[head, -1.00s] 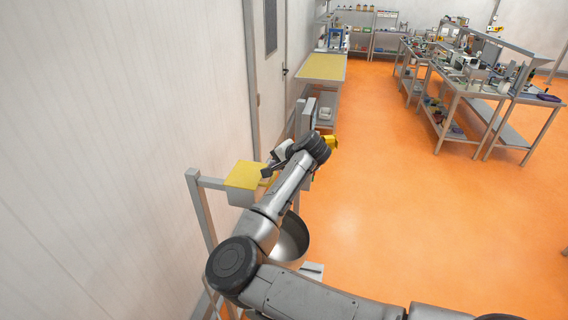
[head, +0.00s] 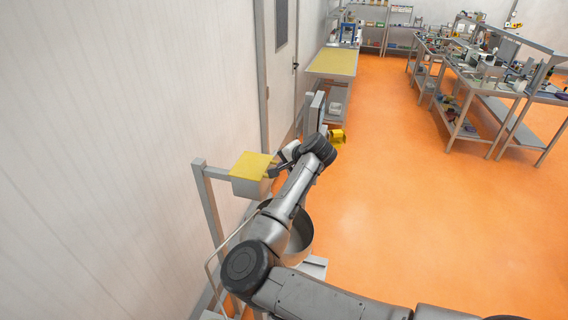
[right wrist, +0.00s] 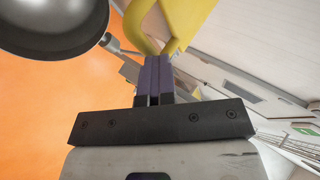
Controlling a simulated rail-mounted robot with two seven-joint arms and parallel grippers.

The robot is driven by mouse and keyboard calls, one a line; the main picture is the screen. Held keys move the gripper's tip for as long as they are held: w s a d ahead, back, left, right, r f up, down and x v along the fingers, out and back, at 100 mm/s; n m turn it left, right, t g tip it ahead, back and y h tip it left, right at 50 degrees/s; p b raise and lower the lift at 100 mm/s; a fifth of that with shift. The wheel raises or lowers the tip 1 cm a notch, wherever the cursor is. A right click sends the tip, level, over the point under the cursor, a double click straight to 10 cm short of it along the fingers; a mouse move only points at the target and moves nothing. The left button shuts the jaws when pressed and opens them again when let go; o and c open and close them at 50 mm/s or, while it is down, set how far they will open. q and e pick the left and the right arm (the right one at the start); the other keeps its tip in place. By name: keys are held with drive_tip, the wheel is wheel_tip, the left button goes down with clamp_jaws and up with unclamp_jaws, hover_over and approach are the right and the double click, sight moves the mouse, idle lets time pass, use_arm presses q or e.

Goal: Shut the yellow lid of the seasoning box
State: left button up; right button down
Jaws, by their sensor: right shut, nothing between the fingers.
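The seasoning box (head: 247,188) is a pale grey box on a metal frame by the left wall in the head view. Its yellow lid (head: 250,164) lies about flat over the top; whether it is fully seated is unclear. The yellow part with a curved lip (right wrist: 180,20) shows at the top of the right wrist view. My right gripper (head: 273,173) is at the right edge of the lid, shut and empty. Its purple fingertips (right wrist: 155,62) are close to the yellow lip; contact is unclear. My left gripper is not in view.
A round metal pan (head: 298,238) is below my right arm; it also shows in the right wrist view (right wrist: 60,22). A yellow object (head: 337,136) is just beyond my wrist. The wall is close on the left. Open orange floor lies to the right.

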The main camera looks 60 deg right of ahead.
drive_tip(key=shift+s+f, duration=0.1)
drive_tip(key=shift+f, duration=0.45)
drive_tip(key=d+p+v, duration=0.1)
drive_tip(key=v, duration=1.2)
drive_tip(key=shift+d, duration=0.2)
drive_tip(key=shift+s+d+r, duration=0.1)
drive_tip(key=shift+s, duration=0.05)
